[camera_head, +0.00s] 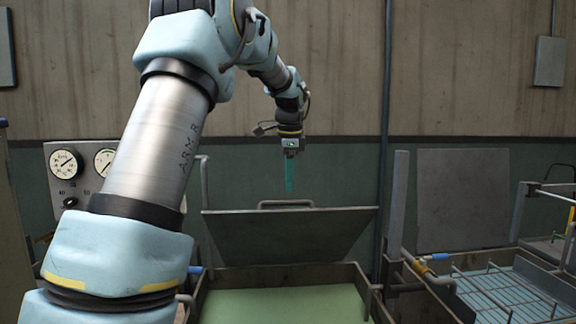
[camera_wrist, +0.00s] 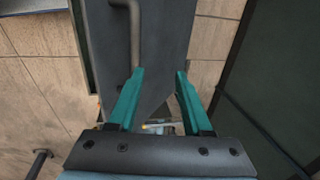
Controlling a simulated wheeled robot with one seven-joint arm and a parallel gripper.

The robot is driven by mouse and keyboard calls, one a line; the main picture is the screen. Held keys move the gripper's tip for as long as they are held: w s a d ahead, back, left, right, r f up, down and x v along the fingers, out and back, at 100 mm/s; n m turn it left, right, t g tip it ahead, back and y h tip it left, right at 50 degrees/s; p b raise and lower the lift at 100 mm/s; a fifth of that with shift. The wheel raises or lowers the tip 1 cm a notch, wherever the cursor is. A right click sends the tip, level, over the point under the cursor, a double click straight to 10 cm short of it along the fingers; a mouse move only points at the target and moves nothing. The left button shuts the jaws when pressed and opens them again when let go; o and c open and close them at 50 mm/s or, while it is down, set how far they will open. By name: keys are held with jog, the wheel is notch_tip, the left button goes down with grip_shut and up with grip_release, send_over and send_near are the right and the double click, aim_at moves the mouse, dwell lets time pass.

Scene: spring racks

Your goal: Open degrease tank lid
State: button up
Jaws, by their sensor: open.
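A grey tank lid (camera_head: 290,238) stands raised and tilted at the back of a tank (camera_head: 232,276) with green liquid, so the tank is uncovered. I take this to be the degrease tank; no label is readable. The lid's bar handle (camera_head: 286,203) is on its upper edge. My gripper (camera_head: 289,190) points down just above and behind the handle in the head view and looks clear of it. In the wrist view my gripper (camera_wrist: 160,72) has its two teal fingers spread with nothing between them. The lid (camera_wrist: 162,65) and handle (camera_wrist: 134,35) lie beyond the fingers.
A gauge panel (camera_head: 82,163) stands at the left, partly behind my arm. A second tank with bluish liquid (camera_head: 500,293) is at the right, with an upright grey panel (camera_head: 463,200) behind it. A vertical pipe (camera_head: 386,130) runs up the wall.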

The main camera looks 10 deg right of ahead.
jog(key=shift+w+d+r, duration=0.1)
jog(key=shift+w+r, duration=0.45)
jog(key=shift+r, duration=0.3)
jog(key=shift+w+d+r, duration=0.1)
jog(key=shift+w+r, duration=0.45)
jog(key=shift+r, duration=0.3)
jog(key=shift+c, duration=0.2)
